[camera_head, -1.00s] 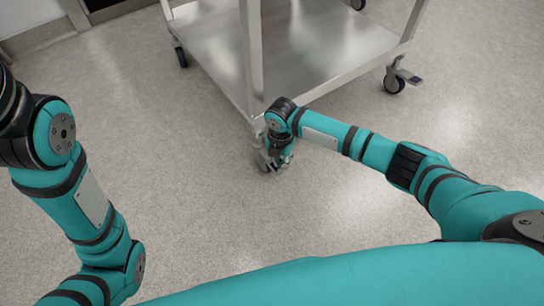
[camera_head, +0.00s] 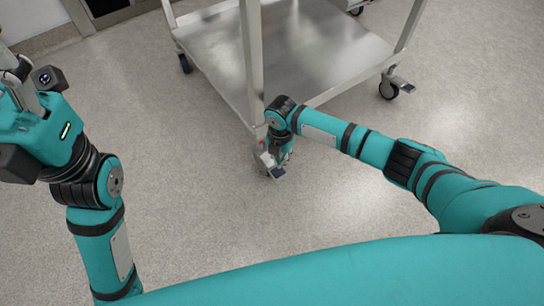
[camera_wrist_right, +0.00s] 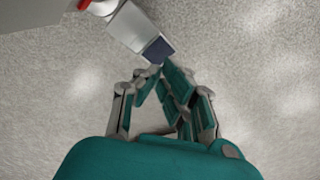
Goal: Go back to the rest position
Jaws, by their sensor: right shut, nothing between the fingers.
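My right gripper (camera_head: 286,158) points down beside the front corner of a metal cart (camera_head: 238,90). In the right wrist view its fingers (camera_wrist_right: 162,72) meet at the tips and hold nothing. A grey caster pedal with a dark end (camera_wrist_right: 157,49) lies right by the fingertips; I cannot tell whether they touch. My left gripper (camera_head: 18,72) is raised at the left edge of the head view. It is partly cut off, so its fingers do not show clearly.
The cart stands on wheels, with a caster (camera_head: 390,88) at its right corner and another (camera_head: 185,63) at the left. Speckled grey floor (camera_head: 200,200) is clear between my arms. A wall and dark door panel (camera_head: 105,10) stand at upper left.

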